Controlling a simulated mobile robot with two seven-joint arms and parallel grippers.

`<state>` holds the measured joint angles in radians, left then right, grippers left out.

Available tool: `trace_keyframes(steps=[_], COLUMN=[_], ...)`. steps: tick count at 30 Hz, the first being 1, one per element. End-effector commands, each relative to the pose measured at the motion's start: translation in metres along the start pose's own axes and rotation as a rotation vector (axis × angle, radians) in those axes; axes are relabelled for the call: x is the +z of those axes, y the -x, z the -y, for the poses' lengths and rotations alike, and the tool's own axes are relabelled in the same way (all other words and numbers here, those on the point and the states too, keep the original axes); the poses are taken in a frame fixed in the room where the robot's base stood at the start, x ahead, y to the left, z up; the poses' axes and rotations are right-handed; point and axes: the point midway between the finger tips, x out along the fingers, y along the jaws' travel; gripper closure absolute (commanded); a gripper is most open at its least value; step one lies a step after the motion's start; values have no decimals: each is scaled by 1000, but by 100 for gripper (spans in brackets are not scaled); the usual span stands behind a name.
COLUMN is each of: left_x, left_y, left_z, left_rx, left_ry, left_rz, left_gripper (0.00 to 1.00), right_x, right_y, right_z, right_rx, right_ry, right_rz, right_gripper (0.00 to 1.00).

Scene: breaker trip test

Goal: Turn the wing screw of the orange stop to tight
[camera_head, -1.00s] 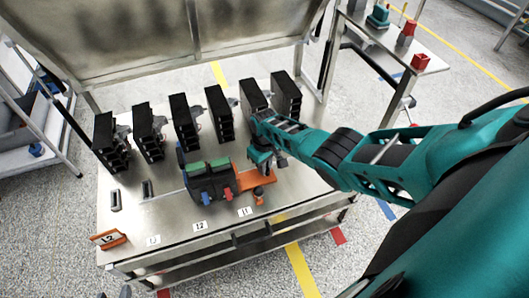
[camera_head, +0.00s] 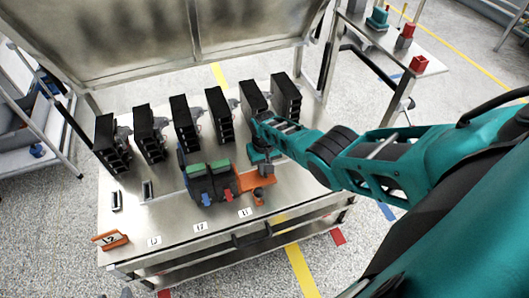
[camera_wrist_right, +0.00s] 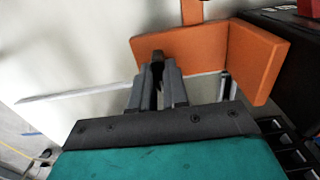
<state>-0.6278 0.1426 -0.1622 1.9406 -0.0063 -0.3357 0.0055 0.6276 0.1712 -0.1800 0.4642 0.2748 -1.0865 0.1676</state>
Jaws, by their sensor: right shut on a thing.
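The orange stop (camera_head: 254,179) lies on the bench against the right side of the black breakers with green tops. It also shows in the wrist view (camera_wrist_right: 205,45) as an orange plate with an upright wall. My right gripper (camera_head: 265,171) points down over the stop. In the wrist view its fingertips (camera_wrist_right: 157,62) are closed on a small dark piece in front of the orange plate, which looks like the wing screw (camera_wrist_right: 157,57). The fingers hide most of it, so its angle cannot be told. My left gripper is not in view.
Two breakers (camera_head: 208,185) with blue and red levers stand left of the stop. A row of tall black units (camera_head: 184,122) lines the back. A small dark knob (camera_head: 259,195) stands in front of the stop.

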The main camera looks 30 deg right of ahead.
Motion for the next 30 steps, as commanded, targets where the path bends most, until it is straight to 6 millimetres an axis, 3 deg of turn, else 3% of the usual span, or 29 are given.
trace_keyframes(steps=[6,7,15,23,30], left_x=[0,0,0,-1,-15], left_y=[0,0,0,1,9], left_z=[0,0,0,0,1], left_rx=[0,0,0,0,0], left_ry=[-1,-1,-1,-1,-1], left_rz=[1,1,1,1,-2], left_gripper=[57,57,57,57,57], right_x=[0,0,0,0,0], right_y=[0,0,0,2,27], right_z=[0,0,0,0,0], right_rx=[-2,-2,-1,-1,-1], right_ry=[-4,-4,-2,-1,0], right_rz=[2,2,1,0,-2], right_gripper=[100,83,60,60,60])
